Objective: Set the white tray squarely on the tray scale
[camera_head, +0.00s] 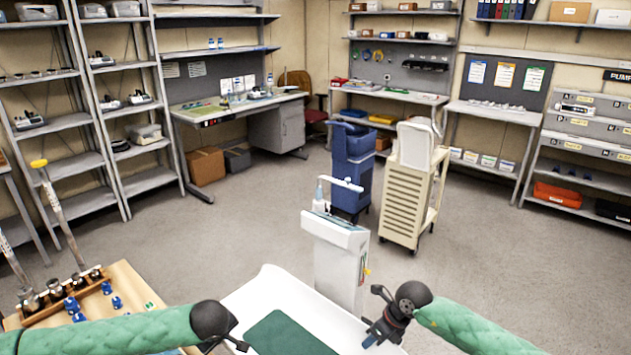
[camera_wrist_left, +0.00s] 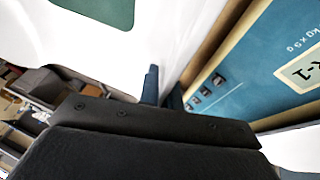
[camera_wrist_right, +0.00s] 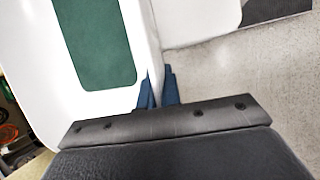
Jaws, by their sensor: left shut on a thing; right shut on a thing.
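The white tray (camera_head: 325,317), with a green mat (camera_head: 285,335) in it, is at the bottom centre of the head view, partly cut off. My left gripper (camera_head: 240,344) is at its left side, and my right gripper (camera_head: 371,339) is at its right side. In the left wrist view the fingers (camera_wrist_left: 161,92) are shut on the tray's white wall. In the right wrist view the fingers (camera_wrist_right: 159,90) are shut on the opposite wall. A blue panel (camera_wrist_left: 245,75) with kg marking and a label lies beside the tray; it appears to belong to the scale. The scale platform cannot be made out.
A white upright device (camera_head: 337,260) stands just beyond the tray. A wooden table (camera_head: 140,290) with metal weights and blue pieces is at the left. A cream cart (camera_head: 405,205) and a blue bin (camera_head: 352,160) stand farther back. The grey floor between is clear.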

